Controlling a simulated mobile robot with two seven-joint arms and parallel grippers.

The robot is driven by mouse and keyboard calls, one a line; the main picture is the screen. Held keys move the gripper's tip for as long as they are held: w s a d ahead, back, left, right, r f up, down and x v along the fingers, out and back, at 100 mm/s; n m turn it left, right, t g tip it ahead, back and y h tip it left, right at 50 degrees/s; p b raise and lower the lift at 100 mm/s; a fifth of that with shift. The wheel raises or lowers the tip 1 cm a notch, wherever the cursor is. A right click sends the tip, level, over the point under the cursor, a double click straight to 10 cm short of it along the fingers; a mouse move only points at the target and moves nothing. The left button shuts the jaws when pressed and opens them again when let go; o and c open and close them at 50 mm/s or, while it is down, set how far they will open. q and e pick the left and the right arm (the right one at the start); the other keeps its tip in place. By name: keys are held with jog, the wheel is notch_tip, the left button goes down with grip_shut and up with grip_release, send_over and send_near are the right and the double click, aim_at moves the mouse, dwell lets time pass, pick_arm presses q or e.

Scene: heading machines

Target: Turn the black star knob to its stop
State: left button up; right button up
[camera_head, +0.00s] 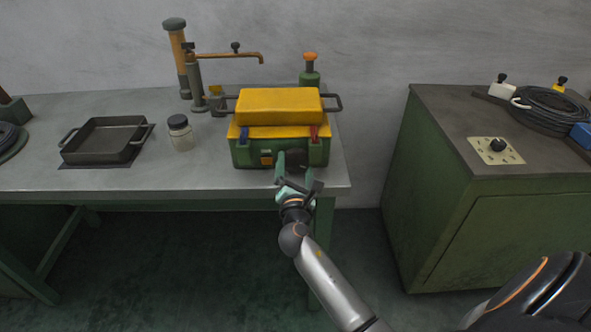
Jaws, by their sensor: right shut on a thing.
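The black star knob (295,156) is on the front face of a green machine with a yellow top (279,108), near the bench's right end. It is dark and partly hidden by my gripper. My right gripper (294,172) reaches up from below right, its greenish fingers at the front of the machine, and is shut on the knob. How far the knob is turned cannot be told. My left gripper does not show.
A black tray (103,141) and a lidded jar (180,132) stand to the left on the bench. A lever press (196,80) and an orange-topped bottle (310,70) stand behind. A green cabinet (441,187) at right carries a coiled hose (552,103). Floor between is clear.

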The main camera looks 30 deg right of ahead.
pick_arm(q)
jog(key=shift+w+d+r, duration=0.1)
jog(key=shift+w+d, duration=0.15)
pick_arm(e)
jog(key=shift+r+m, duration=0.15)
jog(key=shift+m, duration=0.35)
jog(key=o, duration=1.1)
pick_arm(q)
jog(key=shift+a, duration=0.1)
